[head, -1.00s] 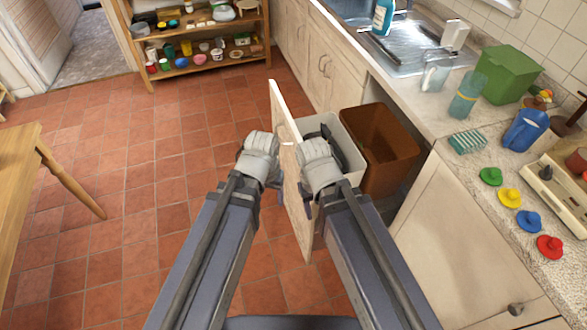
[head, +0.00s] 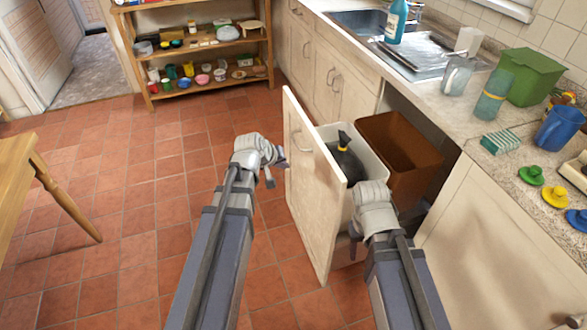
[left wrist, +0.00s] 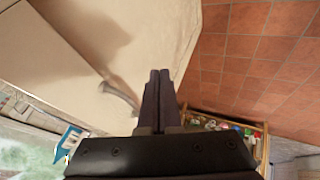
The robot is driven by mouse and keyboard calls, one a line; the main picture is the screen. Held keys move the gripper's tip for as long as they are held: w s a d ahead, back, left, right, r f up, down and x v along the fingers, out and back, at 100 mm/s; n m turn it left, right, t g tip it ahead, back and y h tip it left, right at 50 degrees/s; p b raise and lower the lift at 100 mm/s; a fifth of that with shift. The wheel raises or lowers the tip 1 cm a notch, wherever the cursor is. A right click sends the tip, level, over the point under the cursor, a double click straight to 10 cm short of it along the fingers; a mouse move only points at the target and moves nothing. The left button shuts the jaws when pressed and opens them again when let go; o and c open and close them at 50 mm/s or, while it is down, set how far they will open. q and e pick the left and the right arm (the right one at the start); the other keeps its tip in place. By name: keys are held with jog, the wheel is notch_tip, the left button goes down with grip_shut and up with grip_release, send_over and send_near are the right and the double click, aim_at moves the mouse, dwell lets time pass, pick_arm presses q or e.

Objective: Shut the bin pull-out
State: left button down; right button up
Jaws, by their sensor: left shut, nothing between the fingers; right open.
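The bin pull-out stands open from the counter, its cream front panel (head: 312,195) facing left. Behind the panel are a white bin (head: 375,160) holding a dark spray bottle (head: 346,158), and a brown bin (head: 405,150) nearer the cabinet. My left gripper (head: 270,178) is shut and empty on the outer side of the panel, with a gap of floor between them in the head view. The left wrist view shows its closed fingers (left wrist: 157,100) against the panel face (left wrist: 130,35) and its handle (left wrist: 118,95). My right gripper (head: 365,222) is open by the white bin's near side; its fingertips are largely hidden.
The counter with the sink (head: 360,20) runs along the right, with a green box (head: 525,77) and several coloured knobbed pieces. A wooden table (head: 30,185) stands at left and a shelf (head: 200,60) at the back. The tiled floor left of the panel is clear.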

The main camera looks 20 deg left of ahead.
aim_at(308, 170)
pick_arm(q)
jog(key=w+d+f+b, duration=0.1)
jog(key=w+f+b, duration=0.1)
jog(key=w+d+f+b, duration=0.2)
jog(key=w, duration=0.1)
jog(key=w+d+f+b, duration=0.1)
jog(key=w+f+b, duration=0.1)
jog(key=f, duration=0.1)
jog(key=shift+w+d, duration=0.15)
jog(key=shift+d, duration=0.25)
pick_arm(e)
notch_tip(308, 170, down, 7)
